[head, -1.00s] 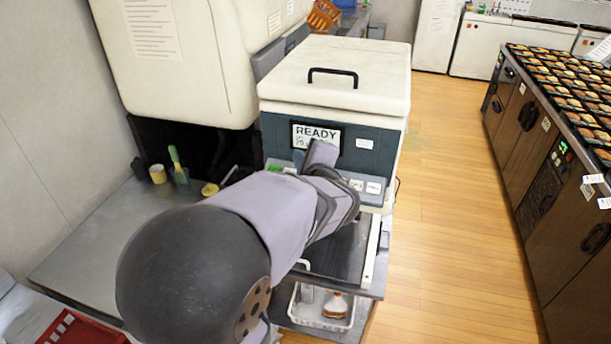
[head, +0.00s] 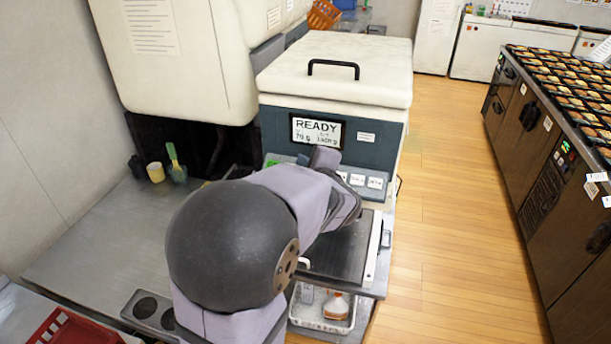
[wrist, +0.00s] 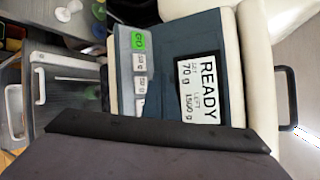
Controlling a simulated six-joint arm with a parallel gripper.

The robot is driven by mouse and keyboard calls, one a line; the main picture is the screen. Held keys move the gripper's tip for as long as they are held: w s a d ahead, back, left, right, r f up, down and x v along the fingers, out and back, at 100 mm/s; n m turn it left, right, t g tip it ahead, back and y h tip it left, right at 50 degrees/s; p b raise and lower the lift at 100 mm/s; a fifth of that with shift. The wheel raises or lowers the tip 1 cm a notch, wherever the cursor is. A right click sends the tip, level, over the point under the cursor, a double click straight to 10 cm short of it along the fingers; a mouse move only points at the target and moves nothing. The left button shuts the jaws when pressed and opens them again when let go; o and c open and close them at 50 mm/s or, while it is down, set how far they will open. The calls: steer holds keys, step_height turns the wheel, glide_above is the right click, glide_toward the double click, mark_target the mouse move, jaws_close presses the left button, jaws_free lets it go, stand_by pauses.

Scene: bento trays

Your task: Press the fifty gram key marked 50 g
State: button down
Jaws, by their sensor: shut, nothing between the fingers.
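The key row runs under the display of the white-and-blue machine. In the wrist view the green GO key (wrist: 139,41) is at its end, with white gram keys beside it. My gripper (head: 325,158) is shut and empty, in front of the panel just below the display (head: 317,131). It hides part of the key row in the head view; whether it touches a key I cannot tell. The display reads READY, 70 g and 1,500 g.
White keys (head: 375,182) show right of my gripper. The machine's lid (head: 335,75) has a black handle. A dark plate (head: 340,255) lies below the panel, with a white basket (head: 322,315) under it. A yellow cup (head: 155,172) stands on the left counter.

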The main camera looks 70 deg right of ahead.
steer(key=shift+d+f+b, duration=0.35)
steer(key=shift+f+b, duration=0.25)
steer(key=shift+d+f+b, duration=0.3)
steer(key=shift+f+b, duration=0.3)
steer(key=shift+d+f+b, duration=0.45)
steer(key=shift+f+b, duration=0.35)
steer(key=shift+b, duration=0.5)
stand_by(2.0)
steer(key=shift+a+r, duration=0.1)
steer(key=shift+r, duration=0.1)
stand_by(0.3)
steer(key=shift+a+r, duration=0.3)
steer(key=shift+r, duration=0.3)
steer(key=shift+a+r+p, duration=0.45)
steer(key=shift+r+p, duration=0.05)
steer(key=shift+r, duration=0.2)
steer(key=shift+a+r+p, duration=0.4)
steer(key=shift+r+p, duration=0.1)
steer(key=shift+r, duration=0.25)
steer(key=shift+a+r+p, duration=0.45)
steer(key=shift+r+p, duration=0.05)
steer(key=shift+r, duration=0.2)
